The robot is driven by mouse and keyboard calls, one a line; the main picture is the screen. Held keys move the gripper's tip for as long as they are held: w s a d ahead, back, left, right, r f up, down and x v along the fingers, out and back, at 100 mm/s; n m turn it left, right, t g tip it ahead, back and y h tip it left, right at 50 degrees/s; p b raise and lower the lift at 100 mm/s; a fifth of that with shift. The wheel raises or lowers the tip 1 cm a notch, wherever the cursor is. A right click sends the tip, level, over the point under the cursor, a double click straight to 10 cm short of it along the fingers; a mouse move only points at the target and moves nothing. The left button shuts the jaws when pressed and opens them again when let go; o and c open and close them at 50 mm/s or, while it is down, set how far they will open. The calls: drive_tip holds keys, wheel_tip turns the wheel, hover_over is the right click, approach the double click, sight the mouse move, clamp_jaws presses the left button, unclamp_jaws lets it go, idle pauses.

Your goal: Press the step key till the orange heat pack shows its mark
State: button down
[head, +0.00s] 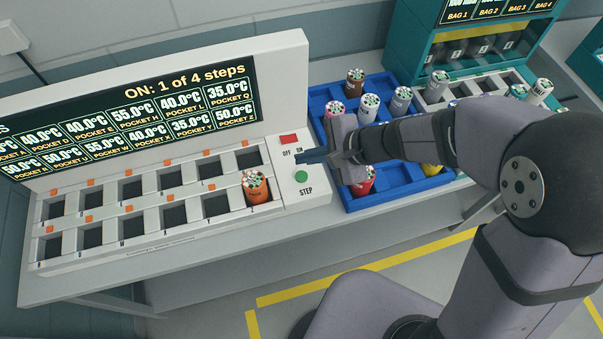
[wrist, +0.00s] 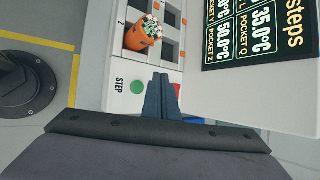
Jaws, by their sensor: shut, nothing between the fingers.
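The orange heat pack (head: 257,192) stands in the front-row pocket at the right end of the white warmer (head: 70,264); it also shows in the wrist view (wrist: 137,40). No mark can be made out on it. The green STEP key (head: 301,177) is on the panel beside it and in the wrist view (wrist: 137,87). My gripper (head: 303,159) is shut and empty, its tips over the panel between the red key (head: 289,139) and the green key. In the wrist view my fingertips (wrist: 160,77) are beside the green key, apart from it. Their height is unclear.
The display (head: 130,115) reads "ON: 1 of 4 steps" above pocket temperatures. The other warmer pockets look empty. A blue crate (head: 385,202) with several coloured packs lies right of the panel, under my arm. A teal bag station (head: 420,62) stands behind it.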

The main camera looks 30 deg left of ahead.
drive_tip(key=shift+w+a+r+m+t+y, duration=0.15)
drive_tip(key=shift+w+a+r+m+t, duration=0.1)
drive_tip(key=shift+w+m, duration=0.2)
drive_tip(key=shift+w+a+r+m+t+y, duration=0.15)
drive_tip(key=shift+w+r+m+t, duration=0.15)
drive_tip(key=shift+m, duration=0.25)
drive_tip(key=shift+f, duration=0.2)
drive_tip(key=b, duration=0.6)
hover_over(306, 178)
wheel_tip(306, 178, down, 7)
drive_tip(key=shift+f, duration=0.15)
drive_tip(key=shift+f+b, duration=0.7)
drive_tip(key=shift+b, duration=0.05)
drive_tip(key=shift+f+b, duration=0.85)
drive_tip(key=shift+b, duration=0.3)
idle(1.5)
drive_tip(key=shift+r, duration=0.1)
idle(0.3)
drive_tip(key=shift+r+p, duration=0.6)
drive_tip(key=shift+r, duration=0.15)
drive_tip(key=shift+r, duration=0.15)
